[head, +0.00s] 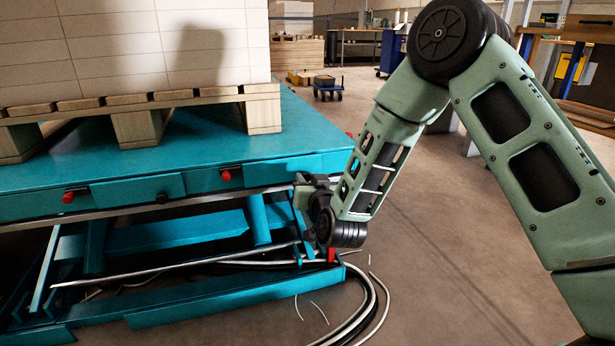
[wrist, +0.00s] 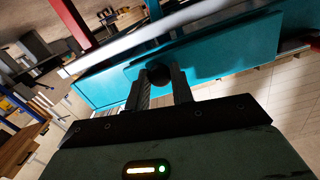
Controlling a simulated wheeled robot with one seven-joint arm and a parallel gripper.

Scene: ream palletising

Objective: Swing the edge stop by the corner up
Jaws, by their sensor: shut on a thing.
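The teal lift table (head: 250,157) carries the pallet on the left in the head view. My gripper (head: 303,188) is at its near right corner, just below the top's edge. In the wrist view my gripper (wrist: 161,88) has its two fingers on either side of a dark round knob (wrist: 158,72), which I take as the end of the edge stop by the corner. The fingers are shut on it, against the teal side panel. The rest of that stop is hidden by my gripper and wrist, so its angle cannot be told.
Red knobs (head: 225,175) and a dark knob (head: 161,198) sit along the table's side. The wooden pallet (head: 137,127) bears a stack of white reams (head: 130,45). Cables (head: 372,300) lie on the floor below my gripper.

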